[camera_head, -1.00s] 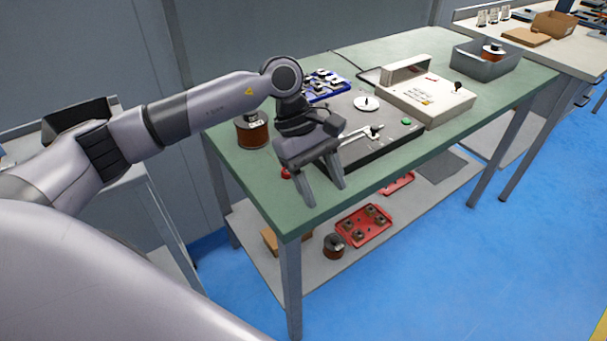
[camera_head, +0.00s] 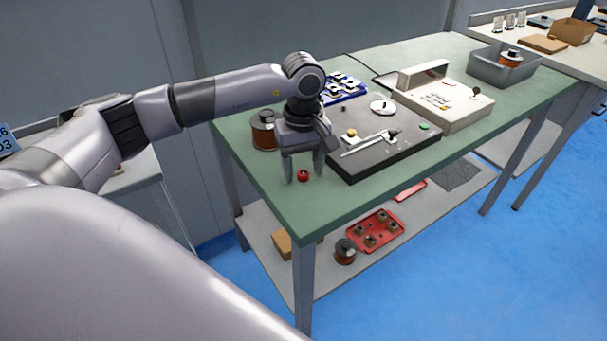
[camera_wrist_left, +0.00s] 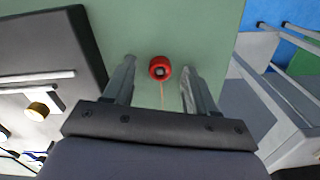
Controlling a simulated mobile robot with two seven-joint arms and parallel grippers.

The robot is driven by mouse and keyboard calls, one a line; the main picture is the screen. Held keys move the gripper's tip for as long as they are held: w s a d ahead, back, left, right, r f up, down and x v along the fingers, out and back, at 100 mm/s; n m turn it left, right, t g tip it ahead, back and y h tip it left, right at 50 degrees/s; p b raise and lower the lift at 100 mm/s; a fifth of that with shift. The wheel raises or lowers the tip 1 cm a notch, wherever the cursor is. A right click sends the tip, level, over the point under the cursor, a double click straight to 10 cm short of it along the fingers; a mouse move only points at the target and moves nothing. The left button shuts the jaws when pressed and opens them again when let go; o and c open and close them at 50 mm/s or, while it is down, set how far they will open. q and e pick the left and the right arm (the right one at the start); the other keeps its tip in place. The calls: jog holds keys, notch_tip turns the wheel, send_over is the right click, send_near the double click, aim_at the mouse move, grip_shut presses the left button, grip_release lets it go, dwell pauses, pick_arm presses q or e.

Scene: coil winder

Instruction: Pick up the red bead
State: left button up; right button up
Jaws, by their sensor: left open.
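The red bead (camera_head: 303,176) lies on the green bench top, near its left front edge. In the left wrist view the bead (camera_wrist_left: 160,68) is round with a pale centre, and a thin tan line runs from it toward the gripper. My left gripper (camera_head: 305,180) is open and points down, with the bead showing between its fingers in the head view. In the left wrist view the bead sits between the two fingertips of the gripper (camera_wrist_left: 158,75), and neither finger appears to touch it. My right gripper is not in view.
The dark winder base (camera_head: 375,162) stands just right of the gripper, with a caliper-like metal tool on it. A copper wire spool (camera_head: 263,134) stands behind the gripper to the left. A beige control box (camera_head: 445,108) is farther right. The bench's front edge is close by.

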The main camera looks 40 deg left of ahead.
pick_arm(q)
grip_shut()
jog(key=shift+r, duration=0.1)
notch_tip(320, 180, up, 20)
jog(key=p, duration=0.1)
jog(key=shift+p, duration=0.3)
jog(key=shift+f, duration=0.25)
